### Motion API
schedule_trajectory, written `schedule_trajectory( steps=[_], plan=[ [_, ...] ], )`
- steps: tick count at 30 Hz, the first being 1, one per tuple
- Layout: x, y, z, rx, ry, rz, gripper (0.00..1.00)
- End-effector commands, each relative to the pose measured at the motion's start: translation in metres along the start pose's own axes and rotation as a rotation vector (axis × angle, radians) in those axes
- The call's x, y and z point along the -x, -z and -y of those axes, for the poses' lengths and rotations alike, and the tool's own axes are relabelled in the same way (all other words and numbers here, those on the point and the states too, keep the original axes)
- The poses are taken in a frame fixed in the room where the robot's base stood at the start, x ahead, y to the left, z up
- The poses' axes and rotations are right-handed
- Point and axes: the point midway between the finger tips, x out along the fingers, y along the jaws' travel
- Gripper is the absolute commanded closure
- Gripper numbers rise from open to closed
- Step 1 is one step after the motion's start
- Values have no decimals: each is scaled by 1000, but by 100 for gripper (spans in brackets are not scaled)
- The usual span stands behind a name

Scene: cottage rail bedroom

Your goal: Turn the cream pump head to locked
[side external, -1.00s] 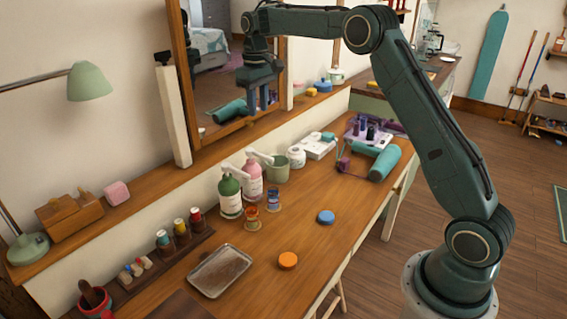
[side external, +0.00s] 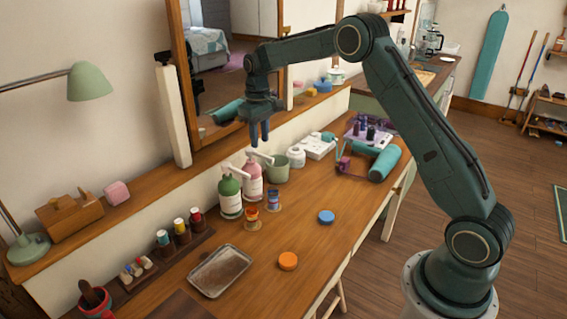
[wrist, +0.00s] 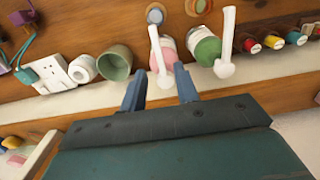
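Two pump bottles stand side by side on the bench: a pink bottle (side external: 251,183) and a green bottle (side external: 230,197). Each has a white, long-nozzled pump head; I cannot tell which one is called cream. The pink bottle's pump head (side external: 260,156) shows in the wrist view (wrist: 157,52), its near end between my fingers in that picture. The green bottle's pump head (side external: 233,170) is to the right in the wrist view (wrist: 226,45). My gripper (side external: 259,141) points down, open and empty, just above the pink bottle's pump head and apparently not touching it.
A green cup (side external: 279,170), a white jar (side external: 297,156) and a white socket box (side external: 318,146) stand behind the bottles. Small jars (side external: 251,216) stand in front. The mirror (side external: 214,80) and shelf edge are close behind my gripper. The front middle bench is open.

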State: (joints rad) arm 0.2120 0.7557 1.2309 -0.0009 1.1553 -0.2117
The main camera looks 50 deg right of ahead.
Motion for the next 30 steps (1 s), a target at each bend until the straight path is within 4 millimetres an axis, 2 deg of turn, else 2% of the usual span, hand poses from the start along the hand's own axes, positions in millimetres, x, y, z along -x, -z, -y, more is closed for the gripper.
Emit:
schedule_trajectory(
  steps=[3,9,22,27,30],
  plan=[
    [-17,-1,0,0,1,2,69],
    [-35,0,0,0,1,2,69],
    [-41,0,0,0,0,0,69],
    [-41,0,0,0,0,0,100],
    [-41,0,0,0,0,0,100]
  ],
)
